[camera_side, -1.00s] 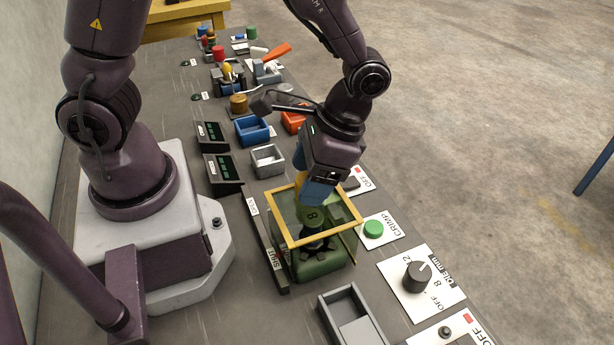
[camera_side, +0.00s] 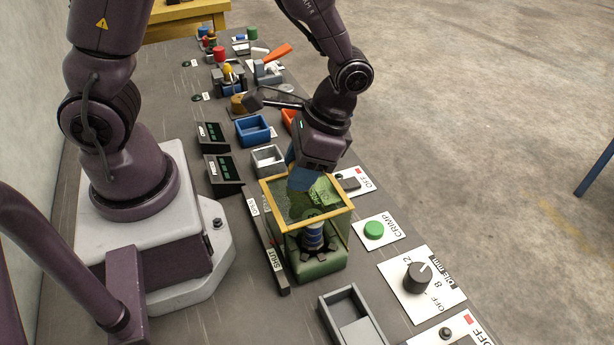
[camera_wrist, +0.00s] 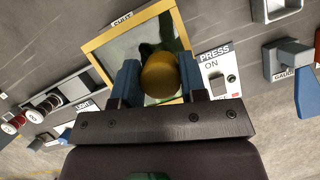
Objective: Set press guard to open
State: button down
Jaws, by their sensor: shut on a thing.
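The press guard (camera_side: 266,203) is a clear box with a yellow top frame, standing over the green press (camera_side: 318,266). The frame also shows in the wrist view (camera_wrist: 105,38). A rail with an OPEN label (camera_side: 254,206) and a SHUT label (camera_side: 278,259) runs along the guard's left side. My gripper (camera_wrist: 160,78) is shut on a round yellow knob (camera_wrist: 160,73) at the guard. In the side view, my blue fingers (camera_side: 300,177) hide the knob.
A PRESS switch panel (camera_side: 351,181) and a green CRIMP button (camera_side: 374,230) lie right of the guard. A dial (camera_side: 418,276) and grey tray (camera_side: 351,318) are nearer the camera. A grey bin (camera_side: 268,159) and blue bin (camera_side: 252,129) stand beyond the guard.

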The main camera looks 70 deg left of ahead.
jog(key=a, duration=1)
jog(key=shift+w+a, duration=0.1)
jog(key=c, duration=0.7)
grip_release()
jog(key=shift+o, duration=0.2)
jog(key=v, duration=1.3)
jog(key=s+d+r+n+t+h, duration=0.1)
jog(key=s+d+r+n+t, duration=0.2)
jog(key=s+r+t, duration=0.5)
jog(key=shift+s+d+t, duration=0.5)
jog(key=shift+s+t, duration=0.2)
jog(key=shift+t, duration=0.3)
